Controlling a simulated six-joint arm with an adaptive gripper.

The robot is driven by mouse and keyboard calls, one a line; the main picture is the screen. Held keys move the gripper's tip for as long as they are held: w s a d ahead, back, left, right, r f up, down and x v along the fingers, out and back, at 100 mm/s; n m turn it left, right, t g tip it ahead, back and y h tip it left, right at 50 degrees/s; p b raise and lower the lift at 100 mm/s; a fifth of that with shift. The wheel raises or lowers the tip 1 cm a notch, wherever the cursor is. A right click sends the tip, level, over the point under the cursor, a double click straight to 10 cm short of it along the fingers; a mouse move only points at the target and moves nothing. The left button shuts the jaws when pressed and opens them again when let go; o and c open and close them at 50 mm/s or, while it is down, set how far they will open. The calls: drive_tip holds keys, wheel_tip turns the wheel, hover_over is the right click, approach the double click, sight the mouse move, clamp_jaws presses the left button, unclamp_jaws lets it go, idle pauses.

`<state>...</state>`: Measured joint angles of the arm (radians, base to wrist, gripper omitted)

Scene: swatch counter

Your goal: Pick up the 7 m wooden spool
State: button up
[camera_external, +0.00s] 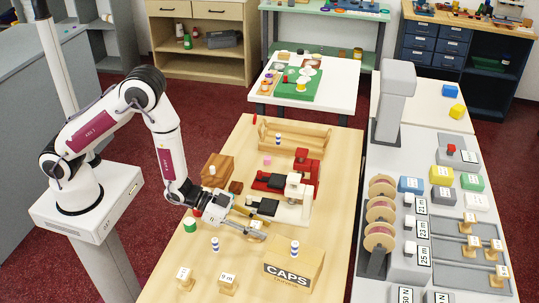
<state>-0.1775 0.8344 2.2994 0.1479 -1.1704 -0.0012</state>
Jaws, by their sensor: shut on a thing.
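My gripper (255,227) is low over the front middle of the wooden table, pointing right. It is shut on a small tan wooden piece (256,225), mostly hidden between the fingers. I cannot read any label on it or tell whether it is the 7 m spool. Two wooden spools with white labels stand at the table's front left. One spool (228,284) seems to read 9 m; the label on the other spool (185,280) is too small to read.
A CAPS box (292,272) stands right of the spools. Striped pegs (215,244) and a green-and-white cylinder (190,225) stand nearby. A red and black machine (300,175) is behind my gripper. Reels (380,210) and labelled blocks fill the grey counter at right.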

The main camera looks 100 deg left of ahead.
sight(259, 226)
drive_tip(key=shift+r, duration=0.2)
drive_tip(key=shift+r, duration=4.8)
